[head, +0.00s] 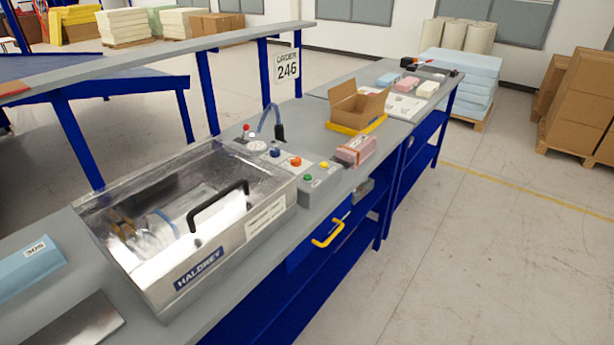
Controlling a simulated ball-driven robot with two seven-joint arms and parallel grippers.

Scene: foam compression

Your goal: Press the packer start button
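The packer (218,277) is a metal machine marked HALDREY on the bench, with a see-through lid (150,195) that looks shut and a black handle (218,205). Its grey control panel (285,182) sits at the right end. The panel carries a green button (308,177), a yellow button (324,165), an orange-red one (296,161) and a blue one (275,152). Their labels are too small to read, so I cannot tell which is the start button. A gauge (257,147) and a red-topped lever (246,128) stand behind. Neither gripper is in view.
A pink wrapped block (356,149) lies just right of the panel. An open cardboard box (358,104) stands behind it. A blue block (28,265) marked 305 lies at the left. A yellow handle (328,234) sticks out below the bench edge. The floor at right is clear.

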